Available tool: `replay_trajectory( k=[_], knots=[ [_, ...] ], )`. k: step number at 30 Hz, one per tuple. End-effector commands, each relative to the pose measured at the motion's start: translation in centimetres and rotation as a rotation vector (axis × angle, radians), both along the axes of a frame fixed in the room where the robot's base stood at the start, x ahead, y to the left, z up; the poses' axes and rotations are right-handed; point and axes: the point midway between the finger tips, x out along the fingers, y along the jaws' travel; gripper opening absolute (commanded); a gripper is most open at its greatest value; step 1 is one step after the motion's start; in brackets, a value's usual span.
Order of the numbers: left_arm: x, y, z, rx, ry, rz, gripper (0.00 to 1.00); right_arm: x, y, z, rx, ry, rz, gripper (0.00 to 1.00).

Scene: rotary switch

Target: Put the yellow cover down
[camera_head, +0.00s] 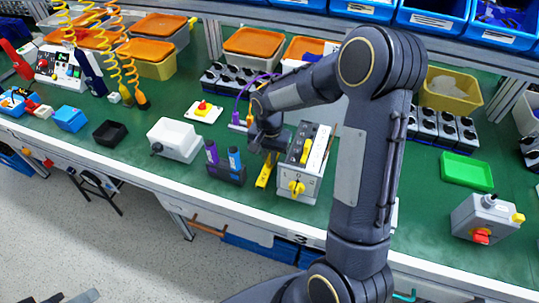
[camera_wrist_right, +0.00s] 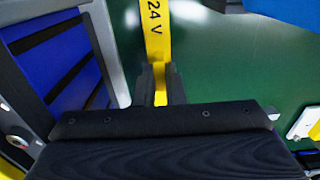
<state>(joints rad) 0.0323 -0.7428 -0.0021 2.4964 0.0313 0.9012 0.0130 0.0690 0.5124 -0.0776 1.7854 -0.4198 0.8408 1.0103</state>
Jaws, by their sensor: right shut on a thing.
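The yellow cover (camera_head: 265,172) is a narrow yellow strip just left of the grey switch box (camera_head: 307,160). In the right wrist view the cover (camera_wrist_right: 157,32) shows the black marking "24 V". My right gripper (camera_head: 268,146) is shut on it, with the fingers (camera_wrist_right: 160,86) around its near end. The cover hangs down from the gripper in the head view; whether its lower end touches the table is not clear. The box has a yellow rotary knob (camera_head: 297,187) on its front. My left gripper is not in view.
A dark holder with purple and blue markers (camera_head: 226,174) stands close left of the cover. A white box (camera_head: 174,139) is farther left. A green tray (camera_head: 467,171) and a grey box with a red knob (camera_head: 486,220) are at the right. Bins line the back.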

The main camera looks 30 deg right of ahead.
Motion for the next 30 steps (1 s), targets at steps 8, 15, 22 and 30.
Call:
replay_trajectory(
  k=[8, 15, 22, 30],
  knots=[
    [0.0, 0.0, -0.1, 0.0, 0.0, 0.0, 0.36, 0.0, 0.0, -0.1, 0.0, 0.0, 0.0, 0.32],
    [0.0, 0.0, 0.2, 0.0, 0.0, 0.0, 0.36, 0.0, 0.0, 0.3, 0.0, 0.0, 0.0, 0.32],
    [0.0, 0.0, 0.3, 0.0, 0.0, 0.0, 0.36, 0.1, 0.0, 3.6, -0.001, -0.007, 0.001, 0.32],
    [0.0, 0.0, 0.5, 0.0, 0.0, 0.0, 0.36, 0.1, 0.0, 9.3, 0.0, -0.004, 0.0, 0.32]
  ],
)
